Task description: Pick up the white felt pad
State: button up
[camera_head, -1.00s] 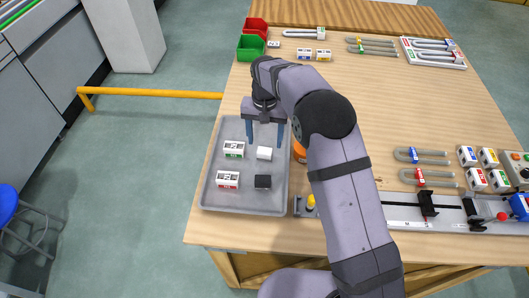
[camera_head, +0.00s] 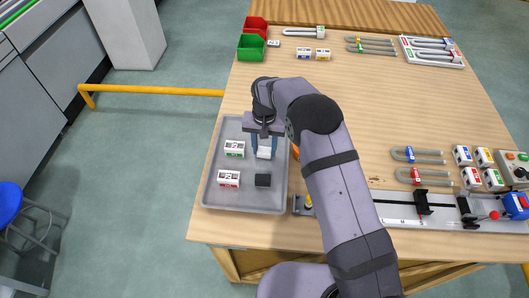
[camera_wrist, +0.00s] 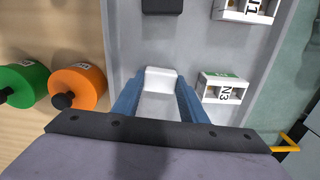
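The white felt pad (camera_head: 264,153) is a small white block on the grey tray (camera_head: 236,206). It also shows in the wrist view (camera_wrist: 160,76), between the tips of my gripper's two blue fingers. My gripper (camera_head: 264,149) points down over the tray, with one finger on each side of the pad. In the wrist view my gripper (camera_wrist: 159,88) appears shut on the pad, with the fingers against its sides. Whether the pad touches the tray floor is hard to tell.
The tray also holds a green-labelled block (camera_head: 234,149), a red-labelled block (camera_head: 228,179) and a black pad (camera_head: 263,180). An orange bottle (camera_wrist: 78,87) and a green bottle (camera_wrist: 22,84) stand just outside the tray. A long rail fixture (camera_head: 400,210) lies to the right.

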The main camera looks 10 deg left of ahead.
aim_at(265, 150)
jog(key=shift+r, duration=0.1)
jog(key=shift+c, duration=0.2)
notch_tip(265, 150, up, 10)
jog(key=b, duration=0.3)
jog(key=shift+o, duration=0.7)
jog(key=shift+d, duration=0.1)
